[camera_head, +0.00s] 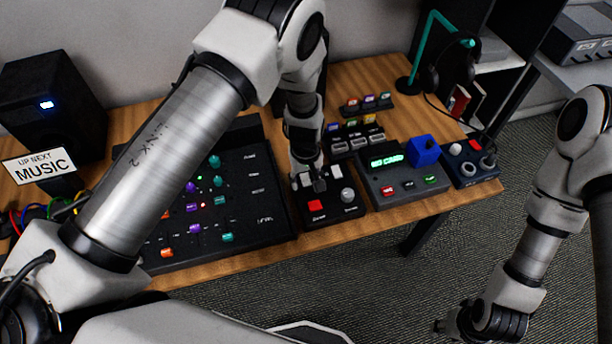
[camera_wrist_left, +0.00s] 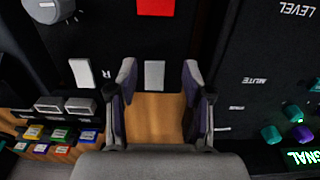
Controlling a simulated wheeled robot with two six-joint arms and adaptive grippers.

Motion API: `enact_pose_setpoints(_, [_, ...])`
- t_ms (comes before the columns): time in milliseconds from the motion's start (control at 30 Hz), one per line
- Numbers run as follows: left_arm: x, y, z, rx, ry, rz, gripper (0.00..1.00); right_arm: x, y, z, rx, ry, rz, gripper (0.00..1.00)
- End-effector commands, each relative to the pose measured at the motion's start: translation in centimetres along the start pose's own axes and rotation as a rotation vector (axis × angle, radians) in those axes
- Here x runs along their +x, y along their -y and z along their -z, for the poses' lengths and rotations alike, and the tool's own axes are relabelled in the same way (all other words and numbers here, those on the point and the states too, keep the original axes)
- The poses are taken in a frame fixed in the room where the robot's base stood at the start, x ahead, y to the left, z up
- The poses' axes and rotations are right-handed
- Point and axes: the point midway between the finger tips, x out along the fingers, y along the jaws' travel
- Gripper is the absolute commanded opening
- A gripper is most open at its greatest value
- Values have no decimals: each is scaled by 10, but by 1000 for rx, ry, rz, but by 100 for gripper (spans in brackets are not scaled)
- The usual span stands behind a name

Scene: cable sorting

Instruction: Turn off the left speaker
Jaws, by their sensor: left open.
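A black speaker (camera_head: 50,100) with a lit blue-white light stands at the back left in the head view. A small black control box (camera_head: 338,210) with a red button (camera_head: 315,205), a knob (camera_head: 347,195) and white switches sits at the table's front. In the left wrist view, one white switch (camera_wrist_left: 82,72) is beside a letter R. Another white switch (camera_wrist_left: 154,74) appears between the fingertips of my open left gripper (camera_wrist_left: 159,78); contact cannot be told. My left gripper (camera_head: 309,182) is over the box's rear edge. My right gripper (camera_head: 470,322) hangs off the table; its fingers are unclear.
A black mixer (camera_head: 255,215) with coloured knobs lies left of the box. A device with a green display (camera_head: 386,161), a blue cube (camera_head: 423,151) and another knob box (camera_head: 470,170) stand to the right.

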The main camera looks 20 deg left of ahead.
Motion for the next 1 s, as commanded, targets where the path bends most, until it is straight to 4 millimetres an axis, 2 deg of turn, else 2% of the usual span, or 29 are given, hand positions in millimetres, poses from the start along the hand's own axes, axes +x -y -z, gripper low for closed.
enact_pose_setpoints(100, [7, 0, 0, -2, 0, -1, 50, 0, 0, 1, 0, -2, 0, 40])
enact_pose_setpoints(267, [7, 0, 0, -1, 0, -1, 50, 0, 0, 1, 0, -2, 0, 40])
enact_pose_setpoints(300, [7, 0, 0, -1, 0, -1, 43, 0, 0, 1, 0, -2, 0, 40])
enact_pose_setpoints(367, [7, 0, 0, -1, 0, -1, 22, 0, 0, 0, 0, -1, 0, 40])
enact_pose_setpoints(400, [7, 0, 0, -1, 0, -1, 8, 0, 0, 0, 0, -1, 0, 40])
enact_pose_setpoints(433, [7, 0, 0, -1, 0, -1, 0, 0, 0, 0, 0, -1, 0, 40])
enact_pose_setpoints(1000, [8, 1, 2, -4, 35, 0, 0, -1, 0, 1, 0, -2, 0, 40])
